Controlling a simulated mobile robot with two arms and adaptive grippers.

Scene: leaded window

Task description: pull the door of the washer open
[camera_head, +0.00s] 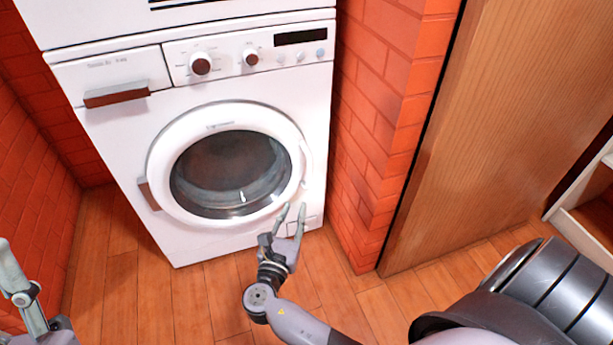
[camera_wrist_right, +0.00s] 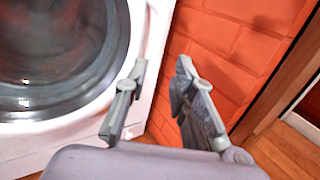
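The white washer (camera_head: 110,135) stands against the back wall, with its round door (camera_head: 165,140) shut. The door has a white ring and dark glass, and also shows in the right wrist view (camera_wrist_right: 60,128). A small brown piece (camera_head: 148,194) sits at the ring's lower left edge. My right gripper (camera_head: 291,208) is open and empty, in front of the door's lower right edge. In the right wrist view its fingers (camera_wrist_right: 163,68) are spread, with white front and brick between them. My left gripper (camera_head: 22,285) is at the lower left, partly cut off; its opening is unclear.
A brick pillar (camera_head: 385,110) stands close to the washer's right side, and a wooden panel (camera_head: 490,130) is right of it. A brick wall (camera_head: 35,190) is on the left. The wooden floor (camera_head: 120,280) in front of the washer is clear. A shelf (camera_head: 590,205) is at far right.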

